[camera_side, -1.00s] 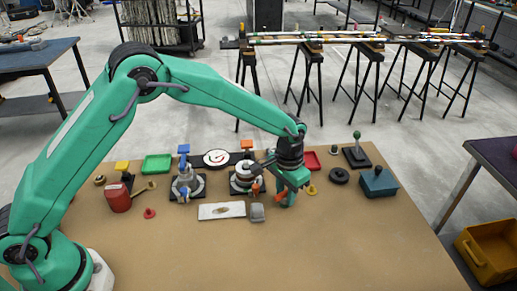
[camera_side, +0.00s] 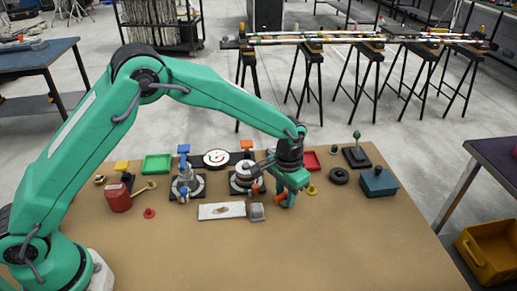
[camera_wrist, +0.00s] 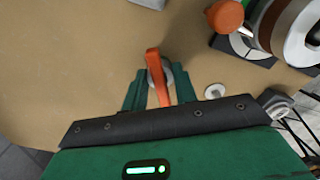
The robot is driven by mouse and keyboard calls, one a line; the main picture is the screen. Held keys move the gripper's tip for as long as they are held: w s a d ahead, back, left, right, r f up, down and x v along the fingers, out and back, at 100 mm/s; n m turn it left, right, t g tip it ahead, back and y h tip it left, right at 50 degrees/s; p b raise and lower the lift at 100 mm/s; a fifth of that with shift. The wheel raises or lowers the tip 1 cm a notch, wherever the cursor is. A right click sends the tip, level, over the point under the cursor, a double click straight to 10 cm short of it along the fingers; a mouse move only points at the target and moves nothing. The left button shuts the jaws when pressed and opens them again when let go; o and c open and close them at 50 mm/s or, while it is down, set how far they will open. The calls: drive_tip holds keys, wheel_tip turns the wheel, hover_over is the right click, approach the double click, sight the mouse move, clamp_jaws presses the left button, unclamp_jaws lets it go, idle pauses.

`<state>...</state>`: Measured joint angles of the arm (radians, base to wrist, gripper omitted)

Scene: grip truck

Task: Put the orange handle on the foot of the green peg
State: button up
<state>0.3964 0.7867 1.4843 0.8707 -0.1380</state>
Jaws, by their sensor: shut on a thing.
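An orange handle (camera_wrist: 156,74) shows between the green fingers of my gripper (camera_wrist: 158,92) in the wrist view. The fingers are shut on it, and a grey round part shows behind its upper end. In the side view my gripper (camera_side: 288,196) is low over the board, right of the grey block, with the orange handle (camera_side: 280,198) at its fingers. A green-topped peg (camera_side: 357,136) stands upright on a dark base (camera_side: 357,157) at the back right, apart from my gripper. Whether the handle touches the board is unclear.
A valve-like fitting with an orange knob (camera_wrist: 226,16) is close by, upper right in the wrist view. A white plate (camera_side: 222,211) and grey block (camera_side: 257,212) lie left of my gripper. A black ring (camera_side: 339,176) and blue box (camera_side: 378,181) lie right. The front board is clear.

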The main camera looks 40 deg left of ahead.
sight(286, 192)
drive_tip(key=shift+f, duration=0.2)
idle(0.7)
drive_tip(key=o, duration=1.4)
drive_tip(key=shift+o, duration=0.2)
drive_tip(key=shift+r, duration=0.1)
drive_tip(key=shift+r, duration=3.65)
